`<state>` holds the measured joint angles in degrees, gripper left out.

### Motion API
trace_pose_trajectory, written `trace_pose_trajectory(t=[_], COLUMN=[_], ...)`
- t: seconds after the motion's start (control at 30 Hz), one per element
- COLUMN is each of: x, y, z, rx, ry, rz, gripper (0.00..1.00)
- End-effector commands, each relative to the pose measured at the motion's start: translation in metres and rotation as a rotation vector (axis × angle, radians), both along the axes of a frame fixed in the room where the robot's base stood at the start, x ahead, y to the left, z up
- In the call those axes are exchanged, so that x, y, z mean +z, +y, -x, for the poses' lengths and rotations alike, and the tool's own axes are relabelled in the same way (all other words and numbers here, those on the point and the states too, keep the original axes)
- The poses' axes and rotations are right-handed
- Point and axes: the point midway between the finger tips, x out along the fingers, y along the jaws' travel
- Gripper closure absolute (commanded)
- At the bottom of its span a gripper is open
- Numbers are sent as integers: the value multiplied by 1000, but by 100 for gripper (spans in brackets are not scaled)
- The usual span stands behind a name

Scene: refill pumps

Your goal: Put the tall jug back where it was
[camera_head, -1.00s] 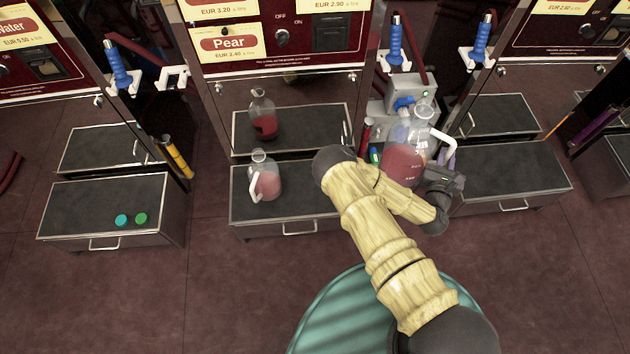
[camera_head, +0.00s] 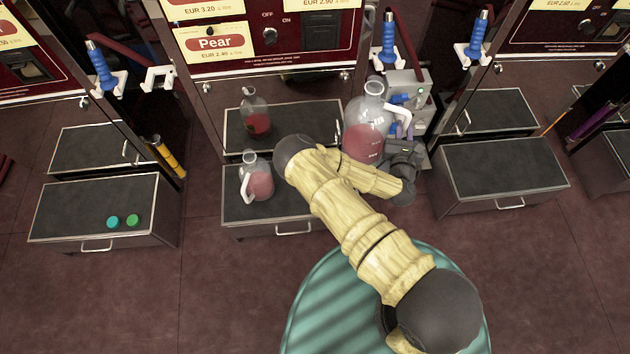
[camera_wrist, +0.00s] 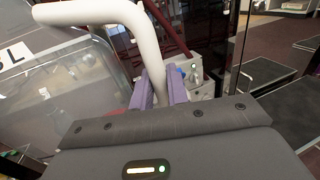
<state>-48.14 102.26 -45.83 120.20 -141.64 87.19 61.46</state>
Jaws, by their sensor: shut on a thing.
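The tall jug (camera_head: 365,130) is clear, with red liquid in its lower part and a white handle. In the head view it is held upright in front of the Pear machine, above the right end of the middle drawer unit. My gripper (camera_head: 402,138) is shut on its white handle from the right. In the wrist view the purple fingers of my gripper (camera_wrist: 160,90) close around the handle (camera_wrist: 145,40), and the jug's clear wall (camera_wrist: 60,90) fills the left side. The base of the jug is partly hidden behind my arm.
A smaller jug (camera_head: 256,178) with red liquid stands on the middle drawer unit (camera_head: 290,208); its reflection shows behind it. Two caps (camera_head: 123,221) lie on the left unit (camera_head: 60,215). The right unit's top (camera_head: 505,165) is clear. Blue nozzles (camera_head: 388,38) hang above.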

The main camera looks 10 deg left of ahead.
Motion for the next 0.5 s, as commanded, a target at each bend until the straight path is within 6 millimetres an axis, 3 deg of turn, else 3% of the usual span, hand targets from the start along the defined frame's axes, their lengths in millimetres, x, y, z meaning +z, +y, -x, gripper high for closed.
trace_pose_trajectory(t=[0.27, 0.5], x=[2, -10], y=[2, 9], z=[-1, -3], rx=[4, -14], ry=[-5, -6], rz=[-3, -7], gripper=[100, 100])
